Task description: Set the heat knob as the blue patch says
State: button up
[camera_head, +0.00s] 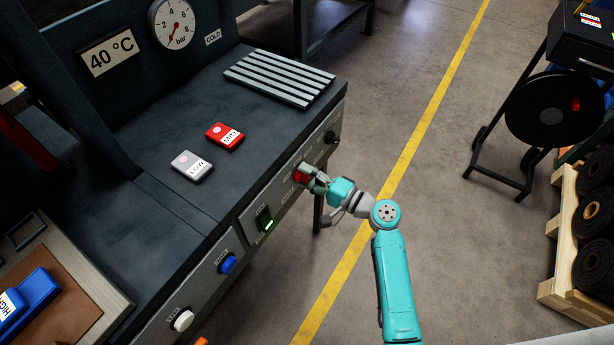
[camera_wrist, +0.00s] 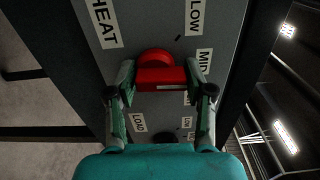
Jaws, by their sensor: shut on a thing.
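The red heat knob (camera_head: 300,177) is on the front panel of the press. In the wrist view the red knob (camera_wrist: 162,75) sits between my two fingertips, with a pale mark on its near edge. My gripper (camera_head: 307,174) is shut on the knob, one finger on each side. The HEAT label (camera_wrist: 104,22), a LOW label (camera_wrist: 194,18) and a MID label (camera_wrist: 204,65) are on the panel around it. The knob's exact setting is hard to read. The blue patch (camera_head: 38,287), marked HIGH, lies on a brown surface at the lower left.
A red MID patch (camera_head: 225,136) and a grey LOW patch (camera_head: 192,166) lie on the dark press top. A slatted rack (camera_head: 280,78) lies behind them. A green-lit switch (camera_head: 265,219), a blue button (camera_head: 227,263) and a white knob (camera_head: 183,320) share the front.

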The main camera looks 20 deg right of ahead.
jog(key=m, duration=0.4)
jog(key=shift+w+r+m, duration=0.1)
jog(key=shift+r+m, duration=0.1)
jog(key=shift+m, duration=0.1)
jog(key=m, duration=0.4)
jog(key=shift+w+d+m, duration=0.1)
jog(key=shift+d+m, duration=0.1)
jog(key=shift+m, duration=0.1)
jog(key=o, duration=1.1)
jog(key=shift+f, duration=0.15)
jog(key=shift+s+d+f, duration=0.1)
jog(key=shift+s+d, duration=0.05)
jog(key=shift+s, duration=0.05)
jog(key=v, duration=1.1)
jog(key=shift+s+d, duration=0.15)
jog(key=shift+s, duration=0.1)
